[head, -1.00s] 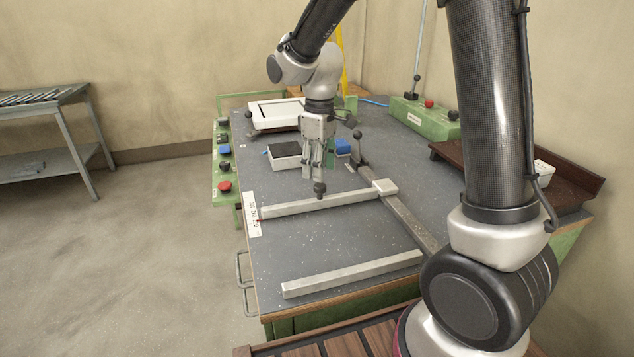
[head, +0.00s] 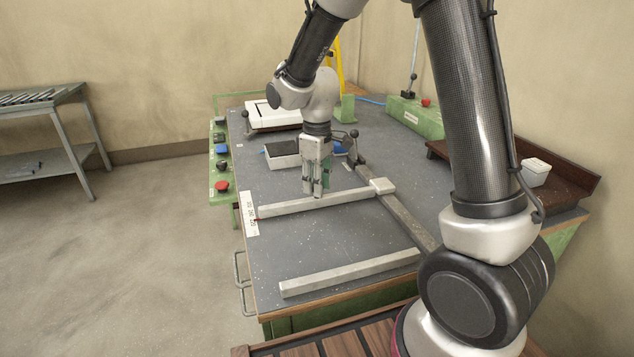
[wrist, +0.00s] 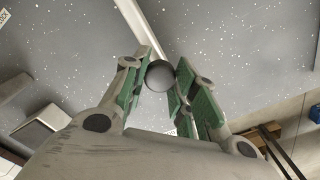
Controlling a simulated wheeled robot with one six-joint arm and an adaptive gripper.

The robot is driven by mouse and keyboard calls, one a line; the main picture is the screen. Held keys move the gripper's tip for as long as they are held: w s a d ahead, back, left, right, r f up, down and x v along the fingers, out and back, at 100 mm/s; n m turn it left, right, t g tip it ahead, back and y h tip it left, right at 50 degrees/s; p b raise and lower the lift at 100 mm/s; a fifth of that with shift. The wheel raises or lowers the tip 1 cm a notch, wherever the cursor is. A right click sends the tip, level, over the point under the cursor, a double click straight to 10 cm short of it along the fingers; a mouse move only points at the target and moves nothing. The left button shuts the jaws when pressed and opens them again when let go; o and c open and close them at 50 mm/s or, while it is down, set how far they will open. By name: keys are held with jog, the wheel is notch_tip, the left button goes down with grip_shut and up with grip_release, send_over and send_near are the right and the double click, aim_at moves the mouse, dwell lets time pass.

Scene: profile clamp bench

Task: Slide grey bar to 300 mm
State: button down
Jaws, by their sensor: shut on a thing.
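The grey bar (head: 285,207) lies across the bench, its left end close to a white scale label (head: 250,214) whose numbers are too small to read. Its right end meets a pale block (head: 382,186) on a darker rail (head: 403,216). My gripper (head: 315,194) points down over the bar's middle. Its green fingers are shut on the dark round knob (wrist: 160,75) standing on the bar; the fingers hide the knob in the head view. In the wrist view the bar (wrist: 137,25) runs up and away beyond the knob.
A second pale bar (head: 350,274) lies near the bench front. A box with a dark top (head: 284,152) and a white framed tray (head: 271,117) stand behind my gripper. A brown tray (head: 555,179) is at right. The surface between the two bars is clear.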

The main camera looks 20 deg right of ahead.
jog(key=w, duration=0.7)
jog(key=shift+w, duration=0.4)
jog(key=c, duration=1.1)
grip_release()
notch_tip(320, 180, up, 12)
jog(key=shift+r, duration=0.1)
